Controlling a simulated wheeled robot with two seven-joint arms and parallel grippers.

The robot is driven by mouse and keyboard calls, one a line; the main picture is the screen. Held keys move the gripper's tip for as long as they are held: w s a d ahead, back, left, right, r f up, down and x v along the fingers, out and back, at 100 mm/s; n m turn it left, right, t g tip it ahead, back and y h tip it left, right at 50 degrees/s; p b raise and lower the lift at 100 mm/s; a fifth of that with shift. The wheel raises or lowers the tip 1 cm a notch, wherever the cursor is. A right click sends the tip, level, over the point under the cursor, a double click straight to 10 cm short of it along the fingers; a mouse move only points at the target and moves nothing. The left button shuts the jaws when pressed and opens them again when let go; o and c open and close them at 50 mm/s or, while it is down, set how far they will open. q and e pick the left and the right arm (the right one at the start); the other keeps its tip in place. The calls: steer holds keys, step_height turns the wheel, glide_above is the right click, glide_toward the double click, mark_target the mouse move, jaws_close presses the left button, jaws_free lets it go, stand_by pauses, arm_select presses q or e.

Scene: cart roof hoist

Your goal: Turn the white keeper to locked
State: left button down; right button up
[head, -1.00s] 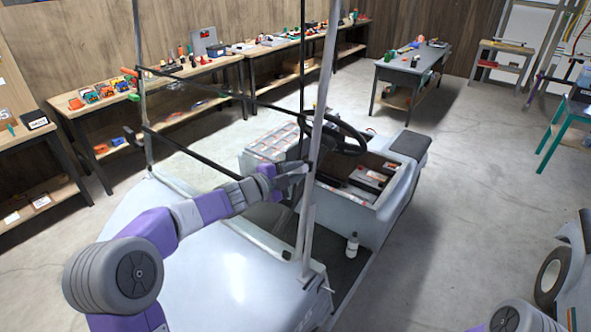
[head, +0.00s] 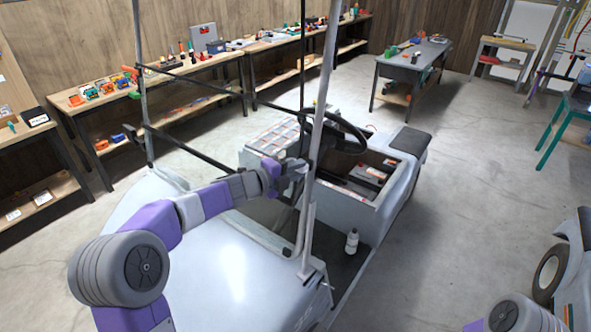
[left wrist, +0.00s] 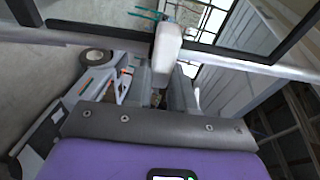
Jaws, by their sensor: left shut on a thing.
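The white keeper (left wrist: 168,44) shows in the left wrist view as a pale rounded lever, in front of a light frame bar. Its near end lies between the fingers of my left gripper (left wrist: 162,82), which is shut on it. In the head view my left gripper (head: 298,168) is at the near upright post (head: 317,125) of the cart. The keeper cannot be made out there, hidden by the gripper and post. I cannot tell from its pose whether it is locked. My right gripper is not in view.
The cart's pale front body (head: 215,275) lies under my left arm. A steering wheel (head: 345,135) and an open bay with batteries stand beyond the post. Workbenches (head: 200,72) line the back wall.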

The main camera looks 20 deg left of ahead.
arm_select(q)
steer(key=c, duration=1)
jaws_free()
steer(key=shift+o, duration=0.2)
steer(key=v, duration=0.7)
steer(key=shift+s+a, duration=0.2)
steer(key=shift+s, duration=0.1)
